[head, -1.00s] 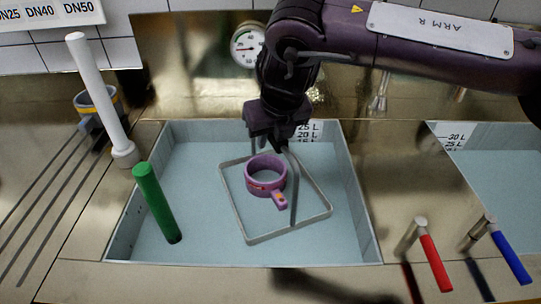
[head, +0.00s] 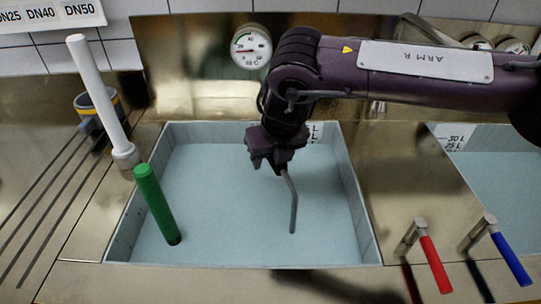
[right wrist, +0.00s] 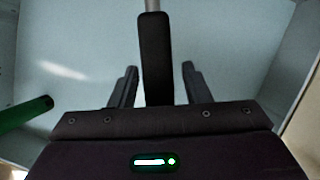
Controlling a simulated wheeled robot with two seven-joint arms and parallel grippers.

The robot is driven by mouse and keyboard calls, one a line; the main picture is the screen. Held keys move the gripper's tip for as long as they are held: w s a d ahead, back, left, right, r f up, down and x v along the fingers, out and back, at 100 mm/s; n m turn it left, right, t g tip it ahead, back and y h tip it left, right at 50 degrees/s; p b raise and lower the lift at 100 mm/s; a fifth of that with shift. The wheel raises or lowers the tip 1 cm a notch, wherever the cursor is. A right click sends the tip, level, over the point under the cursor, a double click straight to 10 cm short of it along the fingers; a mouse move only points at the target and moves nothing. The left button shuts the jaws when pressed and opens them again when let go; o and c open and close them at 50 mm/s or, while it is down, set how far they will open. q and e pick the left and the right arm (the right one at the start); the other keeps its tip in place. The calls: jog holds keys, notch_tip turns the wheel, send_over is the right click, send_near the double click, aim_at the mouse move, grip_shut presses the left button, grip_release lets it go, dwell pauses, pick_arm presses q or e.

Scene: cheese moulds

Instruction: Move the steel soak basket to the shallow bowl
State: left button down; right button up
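My right gripper (head: 270,166) is over the left basin, with a bent grey rod (head: 292,208) running down from it to the pale blue, opaque water. In the right wrist view a black grip (right wrist: 155,55), with a steel rod (right wrist: 152,5) beyond it, lies between the fingers. A narrow gap shows on its right side, so I cannot tell whether the fingers press on it. The rod appears to be the soak basket's handle. The basket's frame and the purple mould are hidden, apparently under the water. I cannot tell which basin is the shallow bowl. My left gripper is out of view.
The left basin's rim (head: 350,190) surrounds the water. A green rod (head: 157,204) stands tilted in its left side, near a white pipe (head: 97,95). A second basin (head: 500,175) is at right. Red (head: 434,264) and blue (head: 510,258) levers stand in front.

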jog(key=v, duration=1.2)
jog(key=shift+s, duration=0.1)
